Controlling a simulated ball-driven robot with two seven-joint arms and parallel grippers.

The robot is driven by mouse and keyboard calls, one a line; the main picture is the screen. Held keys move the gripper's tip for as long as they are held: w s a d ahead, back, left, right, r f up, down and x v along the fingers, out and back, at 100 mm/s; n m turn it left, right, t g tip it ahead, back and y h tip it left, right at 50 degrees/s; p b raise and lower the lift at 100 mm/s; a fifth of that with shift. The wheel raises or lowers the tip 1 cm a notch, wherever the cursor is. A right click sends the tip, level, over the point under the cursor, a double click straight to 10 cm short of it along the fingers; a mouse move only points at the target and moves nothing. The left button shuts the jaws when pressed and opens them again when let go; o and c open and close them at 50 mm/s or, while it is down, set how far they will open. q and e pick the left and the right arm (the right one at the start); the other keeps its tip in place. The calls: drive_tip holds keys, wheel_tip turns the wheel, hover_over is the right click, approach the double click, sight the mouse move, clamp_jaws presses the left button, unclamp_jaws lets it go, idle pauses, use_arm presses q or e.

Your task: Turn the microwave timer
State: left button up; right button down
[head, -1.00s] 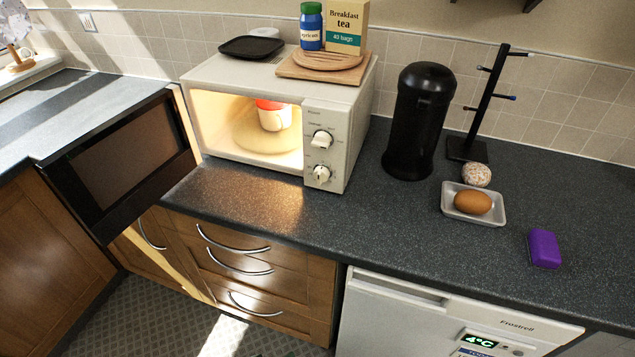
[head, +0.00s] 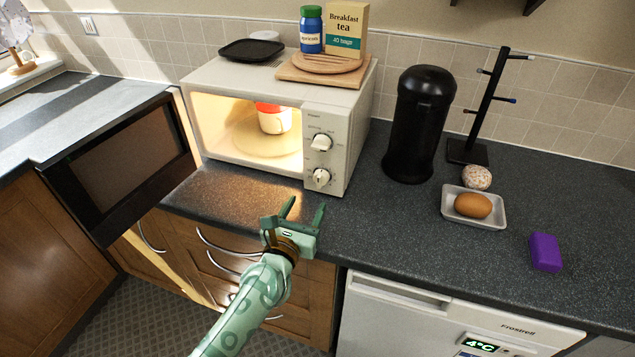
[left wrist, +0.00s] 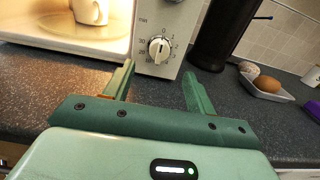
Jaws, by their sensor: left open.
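The white microwave (head: 331,115) stands on the dark counter with its black door (head: 128,160) swung wide open to the left. Its lit inside holds a white and red mug (head: 274,119). Two knobs sit on the right panel: an upper one (head: 321,142) and a lower timer knob (head: 321,177). The timer knob, ringed by numbers, also shows in the left wrist view (left wrist: 159,49). My left gripper (head: 305,209) is open and empty, in front of and below the timer knob, apart from it. In the left wrist view its two fingers (left wrist: 160,82) point toward the panel. My right gripper is not in view.
A black bin (head: 418,125) stands right of the microwave, near a mug tree (head: 487,110). A dish (head: 474,214) with an egg and a purple block (head: 544,252) lie farther right. A board, jar and tea box sit on top of the microwave.

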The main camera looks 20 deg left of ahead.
sight(318, 182)
use_arm(q)
drive_tip(key=w+b, duration=0.1)
drive_tip(key=w, duration=0.8)
drive_tip(key=shift+d, duration=0.15)
drive_tip(key=c, duration=1)
